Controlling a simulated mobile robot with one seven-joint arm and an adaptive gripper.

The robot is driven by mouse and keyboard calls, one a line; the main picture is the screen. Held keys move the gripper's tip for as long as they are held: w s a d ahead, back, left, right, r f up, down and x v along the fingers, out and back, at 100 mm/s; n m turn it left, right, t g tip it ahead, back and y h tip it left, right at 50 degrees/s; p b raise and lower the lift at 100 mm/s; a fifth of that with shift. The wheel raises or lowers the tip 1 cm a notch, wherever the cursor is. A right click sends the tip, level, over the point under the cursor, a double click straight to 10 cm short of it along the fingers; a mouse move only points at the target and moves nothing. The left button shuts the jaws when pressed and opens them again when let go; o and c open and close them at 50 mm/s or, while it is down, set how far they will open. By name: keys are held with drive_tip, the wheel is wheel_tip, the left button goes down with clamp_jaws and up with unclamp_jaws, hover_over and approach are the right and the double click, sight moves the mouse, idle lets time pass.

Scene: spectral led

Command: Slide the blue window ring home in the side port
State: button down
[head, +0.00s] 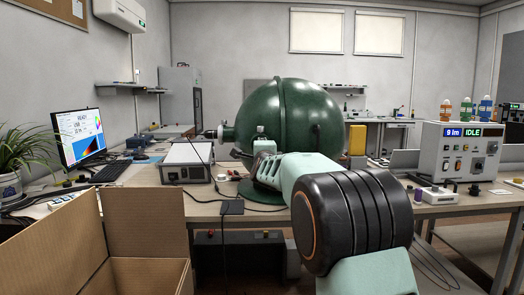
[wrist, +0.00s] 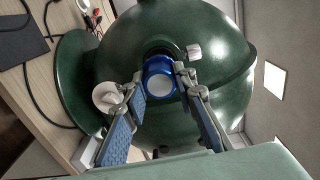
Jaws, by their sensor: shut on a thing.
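The blue window ring (wrist: 160,76) shows in the wrist view between the fingertips of my gripper (wrist: 161,80), with a pale round face inside its rim. My gripper is shut on it. The ring is at the dark round side port (wrist: 157,51) of the green sphere (wrist: 205,95). Its far edge overlaps the port opening; how deep it sits cannot be told. In the head view the green sphere (head: 290,115) stands on the bench, and my arm reaches to its front. The ring and port cannot be made out there.
A white round part (wrist: 106,96) lies near the left finger, by the green base (wrist: 72,70). A white instrument box (head: 187,162) stands left of the sphere, a control unit (head: 458,152) right. An open cardboard box (head: 140,235) is at front left. Cables cross the bench.

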drive_tip(key=shift+w, duration=0.1)
drive_tip(key=shift+w+p, duration=0.9)
drive_tip(key=shift+w, duration=0.5)
drive_tip(key=shift+w, duration=0.35)
idle(0.4)
drive_tip(key=c, duration=1.5)
unclamp_jaws()
drive_tip(key=shift+s, duration=0.15)
drive_tip(key=s, duration=1.1)
drive_tip(key=shift+s+a, duration=0.15)
drive_tip(key=shift+s, duration=0.25)
